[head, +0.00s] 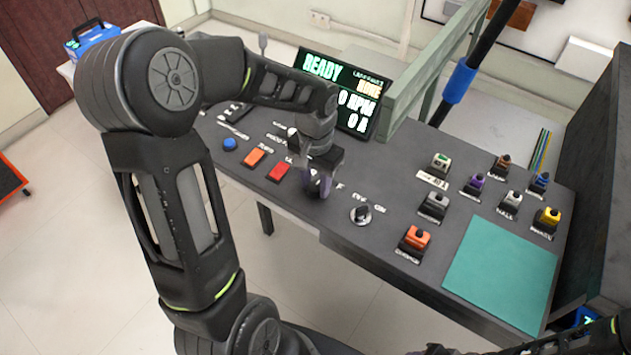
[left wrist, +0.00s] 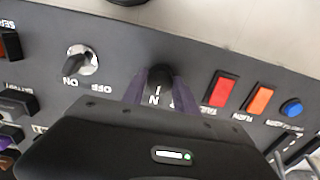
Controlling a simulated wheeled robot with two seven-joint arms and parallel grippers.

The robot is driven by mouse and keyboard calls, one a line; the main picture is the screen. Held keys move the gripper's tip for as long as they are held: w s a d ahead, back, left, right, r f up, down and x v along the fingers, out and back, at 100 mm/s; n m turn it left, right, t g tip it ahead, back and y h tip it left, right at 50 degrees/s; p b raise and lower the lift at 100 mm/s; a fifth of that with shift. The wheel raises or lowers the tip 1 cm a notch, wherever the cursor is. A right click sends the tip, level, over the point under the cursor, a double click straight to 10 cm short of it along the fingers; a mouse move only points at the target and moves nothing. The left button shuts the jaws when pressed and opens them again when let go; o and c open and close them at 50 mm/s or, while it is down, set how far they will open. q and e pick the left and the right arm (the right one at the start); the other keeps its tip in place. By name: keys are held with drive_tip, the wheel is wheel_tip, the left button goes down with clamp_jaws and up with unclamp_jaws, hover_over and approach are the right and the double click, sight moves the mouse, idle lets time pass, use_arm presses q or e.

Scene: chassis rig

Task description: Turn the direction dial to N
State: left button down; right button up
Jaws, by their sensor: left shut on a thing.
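The direction dial (left wrist: 160,74) is a dark knob on the grey console. My left gripper (head: 319,188) comes down onto it from above, with purple fingers on both sides of the knob in the left wrist view (left wrist: 158,92). The gripper is shut on the dial. In the left wrist view, a short white mark lies in line with a white letter N (left wrist: 154,100) beside the dial. Another letter is partly hidden by a finger. In the head view the gripper hides most of the dial. A dark part of my right arm shows at the bottom right; its jaws are unclear.
An ON/OFF key switch (head: 360,214) stands right of the dial. Red (head: 279,172) and orange (head: 254,157) rocker switches and a blue button (head: 229,144) are to its left. A display (head: 342,91) reads READY, NONE, 0 RPM. Several connectors surround a green mat (head: 500,272).

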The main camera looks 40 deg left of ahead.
sight(315, 186)
idle(0.3)
use_arm(q)
drive_tip(key=c, duration=0.9)
unclamp_jaws()
drive_tip(key=shift+c, duration=0.2)
wheel_tip(315, 186, up, 8)
drive_tip(key=shift+f, duration=0.1)
